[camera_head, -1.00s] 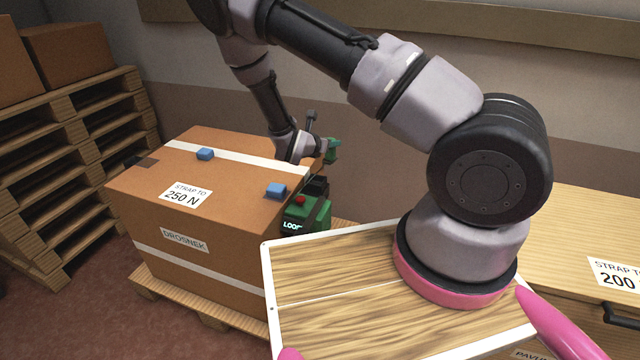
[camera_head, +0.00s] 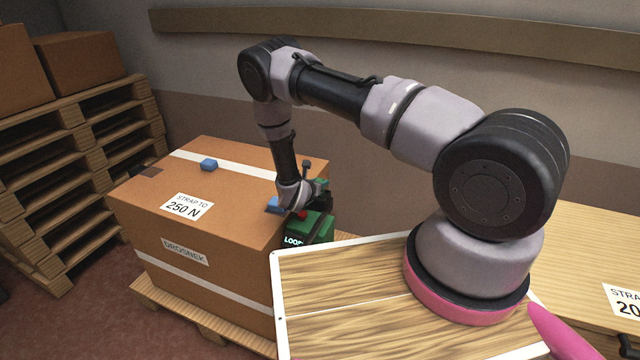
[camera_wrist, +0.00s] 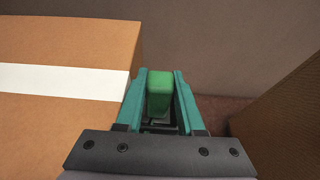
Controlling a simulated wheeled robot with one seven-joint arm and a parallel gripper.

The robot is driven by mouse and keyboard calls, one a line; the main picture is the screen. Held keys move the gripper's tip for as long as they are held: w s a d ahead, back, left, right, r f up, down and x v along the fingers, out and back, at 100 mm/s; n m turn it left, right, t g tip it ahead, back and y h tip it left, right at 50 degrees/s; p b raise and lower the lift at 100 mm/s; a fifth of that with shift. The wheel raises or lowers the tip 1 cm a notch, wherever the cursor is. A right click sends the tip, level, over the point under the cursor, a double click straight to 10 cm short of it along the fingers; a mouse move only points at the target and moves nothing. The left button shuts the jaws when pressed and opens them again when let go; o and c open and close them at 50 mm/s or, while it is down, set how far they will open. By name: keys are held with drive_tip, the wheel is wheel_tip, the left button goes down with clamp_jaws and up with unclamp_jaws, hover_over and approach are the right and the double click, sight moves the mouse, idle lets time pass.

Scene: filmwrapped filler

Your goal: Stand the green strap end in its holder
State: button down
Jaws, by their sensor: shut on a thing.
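My gripper (camera_wrist: 160,75) has teal fingers closed on both sides of a green block with a rounded end, which I take to be the green strap end (camera_wrist: 160,98). In the head view my gripper (camera_head: 322,192) is beside the right edge of the big carton, just behind and above a green device (camera_head: 309,229) with a red button and a lit "LOOP" sign. The held piece is mostly hidden there by my wrist. I cannot tell whether it touches anything. I cannot make out the holder in either view.
The big carton (camera_head: 195,235), with white straps and a "250 N" label, stands on a pallet (camera_head: 180,313). Blue blocks (camera_head: 208,165) sit on its top. Stacked pallets (camera_head: 85,165) stand at left.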

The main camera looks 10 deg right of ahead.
drive_tip(key=shift+f, duration=0.2)
drive_tip(key=c, duration=0.5)
unclamp_jaws()
